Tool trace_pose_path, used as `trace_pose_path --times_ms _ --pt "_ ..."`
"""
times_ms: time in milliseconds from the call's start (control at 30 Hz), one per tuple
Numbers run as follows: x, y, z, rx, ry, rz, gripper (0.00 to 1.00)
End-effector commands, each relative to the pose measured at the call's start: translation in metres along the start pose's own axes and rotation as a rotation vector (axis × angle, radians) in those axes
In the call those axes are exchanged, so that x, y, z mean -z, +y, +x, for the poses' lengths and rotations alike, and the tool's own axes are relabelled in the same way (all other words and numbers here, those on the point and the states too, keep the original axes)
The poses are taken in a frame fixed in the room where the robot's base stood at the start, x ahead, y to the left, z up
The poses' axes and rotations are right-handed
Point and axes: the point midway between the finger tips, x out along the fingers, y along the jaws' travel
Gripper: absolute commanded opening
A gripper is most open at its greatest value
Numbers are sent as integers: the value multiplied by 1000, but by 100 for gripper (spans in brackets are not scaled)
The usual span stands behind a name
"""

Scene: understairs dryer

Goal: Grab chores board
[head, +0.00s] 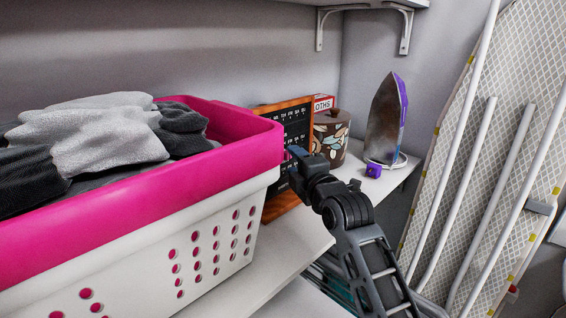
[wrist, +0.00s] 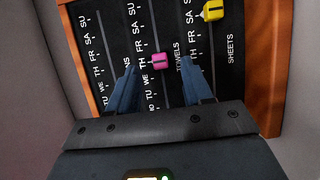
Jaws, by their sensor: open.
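The chores board (head: 298,122) is a black panel with an orange-brown wooden frame, standing upright on the shelf behind the laundry basket. Its lower part is partly hidden by my arm. In the wrist view the board (wrist: 215,60) fills most of the picture, with day letters, the words TOWELS and SHEETS, a pink slider (wrist: 160,62) and a yellow slider (wrist: 212,10). My gripper (wrist: 157,80) is open in front of the board's face, its two blue fingers either side of the pink slider's column. In the head view my gripper (head: 296,160) is at the board; contact cannot be told.
A pink and white laundry basket (head: 220,215) full of grey clothes stands close on the left. A patterned pot (head: 331,137), an upright iron (head: 386,120) and a small purple block (head: 373,170) stand on the white shelf (head: 290,245) to the right. An ironing board (head: 490,150) leans at far right.

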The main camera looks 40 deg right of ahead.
Motion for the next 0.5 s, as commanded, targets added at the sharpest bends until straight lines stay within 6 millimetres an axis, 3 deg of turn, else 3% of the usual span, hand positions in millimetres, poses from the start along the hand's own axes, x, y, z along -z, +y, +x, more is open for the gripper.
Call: trace_pose_path --times_ms 200,500 --pt "1 0 24 -1 1 1 50" --pt "1 -1 26 -1 1 1 47"
